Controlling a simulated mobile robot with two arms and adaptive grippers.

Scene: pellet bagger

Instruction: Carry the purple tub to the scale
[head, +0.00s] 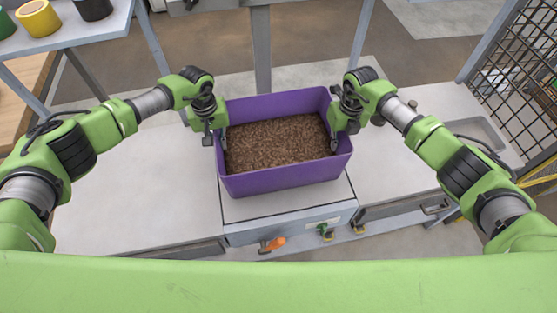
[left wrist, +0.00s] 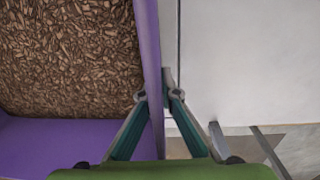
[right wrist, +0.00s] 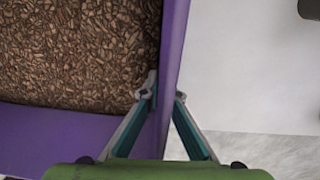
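The purple tub (head: 288,178) is in the middle of the head view, upright and filled with brown pellets (head: 278,143). My left gripper (head: 217,140) is at its left wall, with one finger inside and one outside. In the left wrist view both fingertips press against the purple wall (left wrist: 148,40). My right gripper (head: 335,143) straddles the right wall the same way, and the right wrist view shows its fingertips against that wall (right wrist: 174,40). I cannot tell whether the tub rests on the surface or is slightly raised. I cannot identify the scale for certain.
A pale worktop (head: 140,195) is clear left of the tub. Right of it is another pale surface (head: 395,165) with a shallow grey recess (head: 478,132). An orange part (head: 272,244) sits on the front below the tub. Yellow (head: 38,18) and black rolls stand upper left. A mesh guard (head: 520,50) is right.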

